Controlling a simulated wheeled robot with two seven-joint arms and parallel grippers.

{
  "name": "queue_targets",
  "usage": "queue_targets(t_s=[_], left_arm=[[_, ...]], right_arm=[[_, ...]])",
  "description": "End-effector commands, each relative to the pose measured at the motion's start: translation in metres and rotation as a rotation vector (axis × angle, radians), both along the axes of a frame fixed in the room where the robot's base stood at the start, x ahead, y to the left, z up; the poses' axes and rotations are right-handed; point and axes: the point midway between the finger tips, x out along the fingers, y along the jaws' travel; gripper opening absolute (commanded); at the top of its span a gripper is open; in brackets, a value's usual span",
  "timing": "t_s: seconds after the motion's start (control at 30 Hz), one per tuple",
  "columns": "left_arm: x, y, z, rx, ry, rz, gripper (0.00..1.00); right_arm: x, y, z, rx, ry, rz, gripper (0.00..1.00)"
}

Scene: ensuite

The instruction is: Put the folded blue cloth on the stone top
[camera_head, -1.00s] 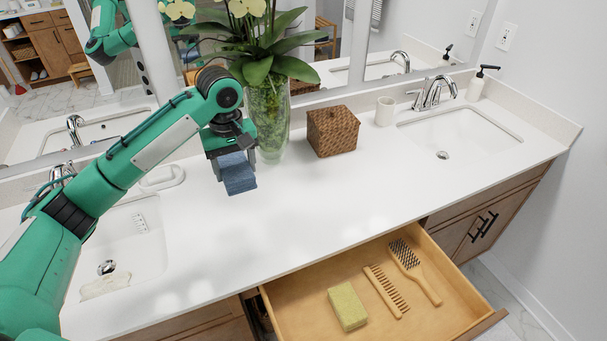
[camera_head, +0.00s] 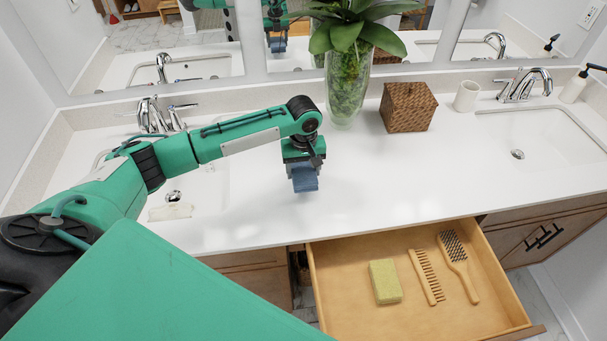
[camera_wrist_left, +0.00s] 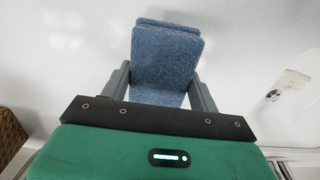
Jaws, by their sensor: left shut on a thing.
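The folded blue cloth (camera_head: 304,178) hangs below my left gripper (camera_head: 303,172) over the white stone top (camera_head: 380,185). In the left wrist view the cloth (camera_wrist_left: 165,58) sits between the two grey fingers of my left gripper (camera_wrist_left: 162,88), which is shut on it. The cloth is close above the stone top; whether its lower edge touches the surface I cannot tell. My right gripper is in neither view.
A glass vase with a plant (camera_head: 347,85), a woven box (camera_head: 408,107) and a white cup (camera_head: 467,96) stand along the back. An open drawer (camera_head: 340,270) below holds a sponge (camera_head: 384,281), a comb (camera_head: 426,276) and a brush (camera_head: 458,265). Basins lie left and right.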

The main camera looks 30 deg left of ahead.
Motion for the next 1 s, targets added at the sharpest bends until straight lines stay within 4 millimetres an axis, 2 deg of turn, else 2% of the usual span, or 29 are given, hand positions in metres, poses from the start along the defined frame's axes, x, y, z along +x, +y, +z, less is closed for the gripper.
queue_targets(t_s=[0.1,0.2,0.6,0.63,0.7,1.0], left_arm=[[-0.001,0.0,-0.019,0.001,0.003,0.001,0.39],[-0.001,0.0,-0.029,0.0,0.003,0.001,0.39],[0.0,0.0,-0.034,0.0,0.001,0.001,0.39],[0.0,0.0,-0.034,0.001,0.001,0.001,0.67],[0.0,0.0,-0.034,0.001,0.001,0.001,0.81],[0.0,0.0,-0.033,0.001,0.001,0.0,0.83]], right_arm=[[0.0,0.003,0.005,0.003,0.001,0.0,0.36],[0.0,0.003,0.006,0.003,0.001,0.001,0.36],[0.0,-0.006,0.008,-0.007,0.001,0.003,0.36],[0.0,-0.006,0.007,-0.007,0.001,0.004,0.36],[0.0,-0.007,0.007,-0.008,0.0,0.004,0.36],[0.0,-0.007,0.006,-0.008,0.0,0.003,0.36]])
